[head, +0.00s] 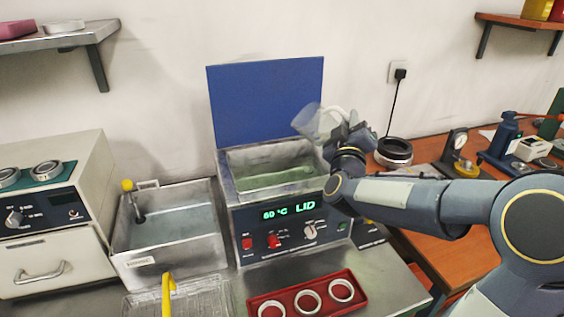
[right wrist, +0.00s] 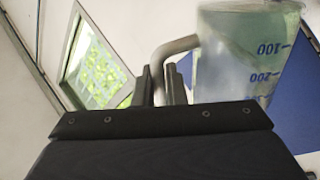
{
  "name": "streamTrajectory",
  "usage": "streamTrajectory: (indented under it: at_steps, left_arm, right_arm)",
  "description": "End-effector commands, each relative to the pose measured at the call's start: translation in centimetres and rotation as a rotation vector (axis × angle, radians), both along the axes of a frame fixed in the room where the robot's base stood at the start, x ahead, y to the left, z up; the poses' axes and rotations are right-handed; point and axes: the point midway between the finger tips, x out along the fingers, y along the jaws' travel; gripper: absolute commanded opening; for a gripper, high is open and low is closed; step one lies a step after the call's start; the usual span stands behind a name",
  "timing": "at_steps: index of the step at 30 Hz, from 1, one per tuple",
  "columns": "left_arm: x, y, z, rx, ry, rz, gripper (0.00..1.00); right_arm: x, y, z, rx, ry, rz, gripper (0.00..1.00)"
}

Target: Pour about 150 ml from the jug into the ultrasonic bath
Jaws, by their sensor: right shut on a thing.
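The ultrasonic bath (head: 285,215) stands in the middle of the head view with its blue lid (head: 267,100) raised. Its tank holds greenish liquid, and its display reads 60 °C and LID. My right gripper (head: 345,135) is shut on the handle of the clear jug (head: 312,121) above the right side of the tank. The jug is tilted with its mouth toward the left. In the right wrist view the jug (right wrist: 235,60) shows marks 100 and 200 and pale liquid inside. I cannot make out a stream. My left gripper is not in view.
A steel rinse tank (head: 170,240) with water stands left of the bath, beside a cream oven (head: 55,215). A red tray (head: 265,300) with three rings lies in front, near a wire basket (head: 185,300). Dark rings (head: 393,150) and gauges sit on the right bench.

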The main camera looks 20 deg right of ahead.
Motion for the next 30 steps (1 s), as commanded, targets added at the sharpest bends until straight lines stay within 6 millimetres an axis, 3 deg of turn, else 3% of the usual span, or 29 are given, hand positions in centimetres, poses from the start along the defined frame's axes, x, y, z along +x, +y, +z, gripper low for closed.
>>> streamTrajectory:
  at_steps: [10,17,18,24,30]
  left_arm:
    - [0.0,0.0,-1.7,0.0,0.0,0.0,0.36]
    - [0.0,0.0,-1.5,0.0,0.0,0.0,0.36]
    - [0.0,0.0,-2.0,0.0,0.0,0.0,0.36]
    - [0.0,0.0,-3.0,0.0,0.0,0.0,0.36]
    - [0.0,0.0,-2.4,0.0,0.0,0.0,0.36]
  right_arm:
    - [0.0,-0.7,-1.9,0.119,-0.039,0.004,0.0]
    - [-0.4,-3.4,-2.5,0.425,-0.135,0.014,0.0]
    - [-0.4,-3.6,-3.3,0.47,-0.147,0.018,0.0]
    - [-0.4,-4.3,-5.0,0.619,-0.193,0.026,0.0]
    - [-0.4,-4.8,-5.1,0.755,-0.235,0.031,0.0]
